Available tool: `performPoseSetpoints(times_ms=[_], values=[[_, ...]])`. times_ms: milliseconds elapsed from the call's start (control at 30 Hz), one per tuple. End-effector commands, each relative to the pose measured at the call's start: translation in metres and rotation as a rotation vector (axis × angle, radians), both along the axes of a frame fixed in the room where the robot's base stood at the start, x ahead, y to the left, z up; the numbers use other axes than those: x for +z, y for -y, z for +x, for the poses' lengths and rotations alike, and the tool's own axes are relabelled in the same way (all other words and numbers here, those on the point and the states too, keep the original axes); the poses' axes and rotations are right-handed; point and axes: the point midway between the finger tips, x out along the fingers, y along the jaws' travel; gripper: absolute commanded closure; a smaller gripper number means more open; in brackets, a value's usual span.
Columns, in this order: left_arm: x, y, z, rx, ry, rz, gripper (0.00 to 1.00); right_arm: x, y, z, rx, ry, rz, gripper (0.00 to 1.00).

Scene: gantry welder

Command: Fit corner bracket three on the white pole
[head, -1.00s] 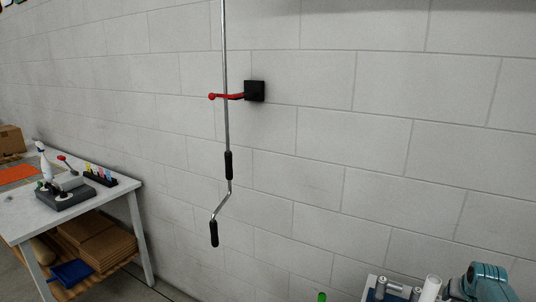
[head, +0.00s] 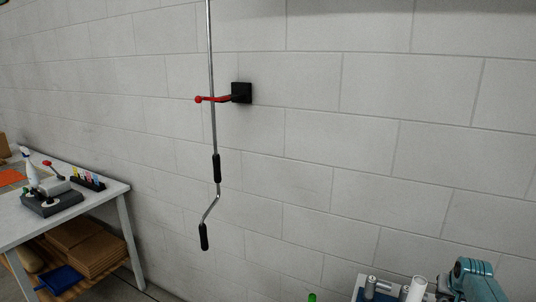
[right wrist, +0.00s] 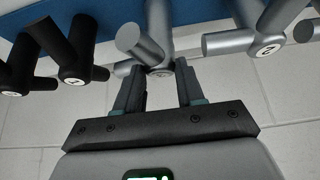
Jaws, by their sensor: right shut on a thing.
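In the right wrist view my right gripper (right wrist: 160,72) is shut on a grey metal corner bracket (right wrist: 148,45) with a round white label. The bracket's number is too small to read for sure. It is in front of a blue surface, and I cannot tell whether it touches it. In the head view a teal part of my right arm (head: 472,278) shows at the bottom right; its fingers are hidden there. My left gripper is in no view.
Other grey brackets (right wrist: 267,45) and black brackets (right wrist: 75,70) flank the held one closely. A hand crank (head: 214,130) hangs on the block wall by a red hook (head: 215,99). A white workbench (head: 88,203) stands at left. A green tip (head: 312,297) shows at the bottom.

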Motion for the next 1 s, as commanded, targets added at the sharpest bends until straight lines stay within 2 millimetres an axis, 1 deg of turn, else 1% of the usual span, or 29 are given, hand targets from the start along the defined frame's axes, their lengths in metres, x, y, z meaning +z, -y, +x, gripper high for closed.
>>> performPoseSetpoints(times_ms=[33, 267, 500, 800, 900, 1000], values=[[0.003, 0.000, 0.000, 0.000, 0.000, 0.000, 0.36, -0.010, -0.011, 0.000, 0.008, -0.020, 0.026, 1.00], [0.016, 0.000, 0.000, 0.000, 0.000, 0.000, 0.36, 0.010, -0.011, 0.001, 0.010, -0.017, 0.024, 1.00], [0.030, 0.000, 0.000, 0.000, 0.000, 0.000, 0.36, 0.034, -0.009, 0.002, 0.008, -0.009, 0.019, 1.00], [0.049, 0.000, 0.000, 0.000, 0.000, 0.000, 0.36, 0.058, -0.007, 0.000, 0.007, -0.009, 0.014, 1.00], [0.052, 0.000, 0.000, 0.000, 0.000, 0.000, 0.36, 0.062, -0.006, 0.000, 0.006, -0.009, 0.013, 1.00], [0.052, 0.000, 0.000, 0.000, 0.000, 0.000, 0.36, 0.062, -0.005, 0.000, 0.006, -0.010, 0.013, 1.00]])
